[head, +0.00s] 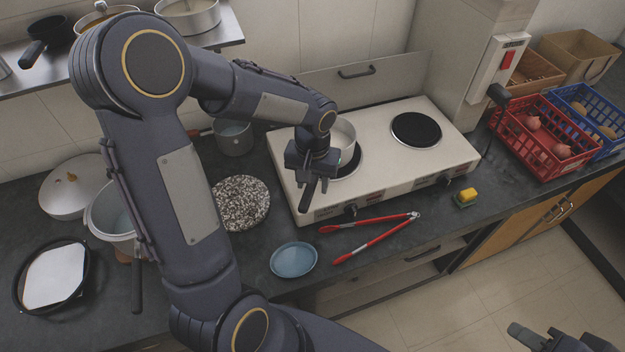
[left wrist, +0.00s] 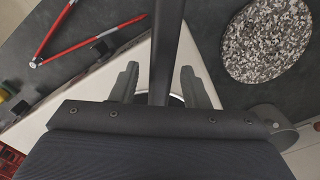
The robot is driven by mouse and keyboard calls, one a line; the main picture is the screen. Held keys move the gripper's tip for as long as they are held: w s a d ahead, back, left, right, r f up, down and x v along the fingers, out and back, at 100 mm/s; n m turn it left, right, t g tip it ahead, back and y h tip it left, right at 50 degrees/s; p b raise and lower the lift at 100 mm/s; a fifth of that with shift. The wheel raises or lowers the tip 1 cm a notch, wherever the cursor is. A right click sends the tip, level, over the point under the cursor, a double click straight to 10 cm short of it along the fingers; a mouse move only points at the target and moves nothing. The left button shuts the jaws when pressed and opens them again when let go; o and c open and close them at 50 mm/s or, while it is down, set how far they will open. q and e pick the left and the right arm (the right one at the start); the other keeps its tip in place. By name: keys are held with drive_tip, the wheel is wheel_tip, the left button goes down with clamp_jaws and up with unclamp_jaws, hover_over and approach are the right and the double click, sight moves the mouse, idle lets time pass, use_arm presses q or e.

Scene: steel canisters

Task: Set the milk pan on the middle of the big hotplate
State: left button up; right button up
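A light metal pan (head: 344,134), seemingly the milk pan, is over the back of the left hotplate (head: 352,164) and off its middle; my arm partly hides both. I cannot tell whether it touches the plate. The right hotplate (head: 416,129) is bare; which is bigger is unclear. My left gripper (head: 312,172) is at the pan's dark handle (head: 309,194). In the left wrist view the handle (left wrist: 167,40) runs between the left gripper's fingers (left wrist: 160,72), with a visible gap on one side. My right gripper (head: 535,338) is at the bottom right, partly cut off and empty.
Red-handled tongs (head: 370,221), a blue plate (head: 294,260) and a speckled round board (head: 241,203) lie around the cooker's front and left. A grey saucepan (head: 234,138) stands behind left. A yellow sponge (head: 467,196) and a red crate (head: 543,137) are at right.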

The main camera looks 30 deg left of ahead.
use_arm(q)
drive_tip(key=shift+r, duration=0.1)
wheel_tip(320, 180, up, 12)
drive_tip(key=s+d+t+h, duration=0.2)
drive_tip(key=s, duration=0.6)
drive_tip(key=s+d+m+t+h, duration=0.1)
drive_tip(key=s+d+t, duration=0.1)
drive_tip(key=s, duration=0.7)
drive_tip(key=shift+f+t+h, duration=0.4)
drive_tip(key=shift+f+t, duration=0.05)
drive_tip(key=shift+t, duration=0.35)
idle(0.8)
